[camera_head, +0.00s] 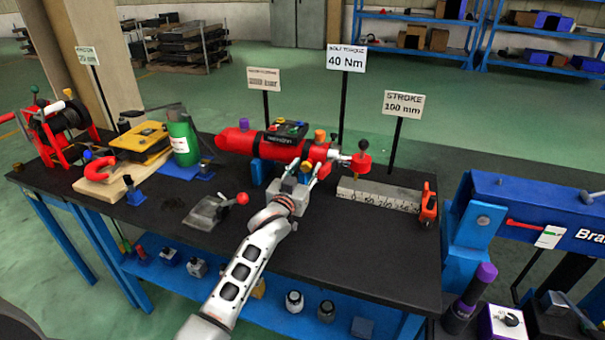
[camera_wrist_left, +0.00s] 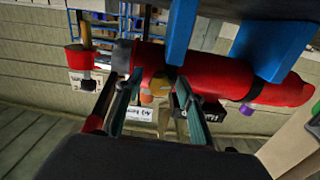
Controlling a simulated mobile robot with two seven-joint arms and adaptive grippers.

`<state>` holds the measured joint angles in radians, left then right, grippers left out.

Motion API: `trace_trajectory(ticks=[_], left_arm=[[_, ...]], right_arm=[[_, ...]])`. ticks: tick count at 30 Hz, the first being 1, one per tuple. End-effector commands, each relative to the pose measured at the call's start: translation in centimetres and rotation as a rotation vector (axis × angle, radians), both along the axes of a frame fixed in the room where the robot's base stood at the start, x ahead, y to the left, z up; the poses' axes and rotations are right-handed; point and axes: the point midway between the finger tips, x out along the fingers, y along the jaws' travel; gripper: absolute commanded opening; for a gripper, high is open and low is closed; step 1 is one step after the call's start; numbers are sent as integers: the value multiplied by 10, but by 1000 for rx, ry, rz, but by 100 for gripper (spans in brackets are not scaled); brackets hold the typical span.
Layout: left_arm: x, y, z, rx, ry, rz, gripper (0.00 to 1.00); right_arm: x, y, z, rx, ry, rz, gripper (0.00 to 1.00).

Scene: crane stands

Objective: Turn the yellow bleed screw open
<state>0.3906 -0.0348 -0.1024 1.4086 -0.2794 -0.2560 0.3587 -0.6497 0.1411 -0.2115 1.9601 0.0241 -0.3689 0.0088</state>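The red cylinder (camera_head: 258,143) lies on blue supports on the black table, with its rod end to the right. In the left wrist view the cylinder (camera_wrist_left: 215,75) appears upside down. The yellow bleed screw (camera_wrist_left: 158,87) shows there on its side, near the rod end. My left gripper (camera_head: 311,172) is at the cylinder's near side. In the wrist view its fingers (camera_wrist_left: 156,100) are apart, one on each side of the screw, with gaps visible. My right gripper is out of view.
An orange knob (camera_head: 320,136) stands on top of the cylinder. A red knob (camera_head: 361,160) is at the rod end. A grey scale block (camera_head: 382,194) and an orange clamp (camera_head: 429,203) lie to the right. A grey vise-like tool (camera_head: 208,211) is to the left.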

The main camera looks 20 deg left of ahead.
Motion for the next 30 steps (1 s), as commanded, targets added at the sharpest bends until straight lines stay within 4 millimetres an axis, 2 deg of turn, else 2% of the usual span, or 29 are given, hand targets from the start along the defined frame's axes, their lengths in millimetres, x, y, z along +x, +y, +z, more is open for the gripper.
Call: trace_trajectory(ticks=[5,19,24,30], left_arm=[[-16,1,-1,0,1,-1,38],[-100,3,-1,-1,1,-1,38],[-115,4,-1,1,1,0,38],[-119,4,0,1,1,0,38]], right_arm=[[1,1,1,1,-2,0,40],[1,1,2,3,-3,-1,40],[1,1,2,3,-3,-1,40],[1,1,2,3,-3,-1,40]])
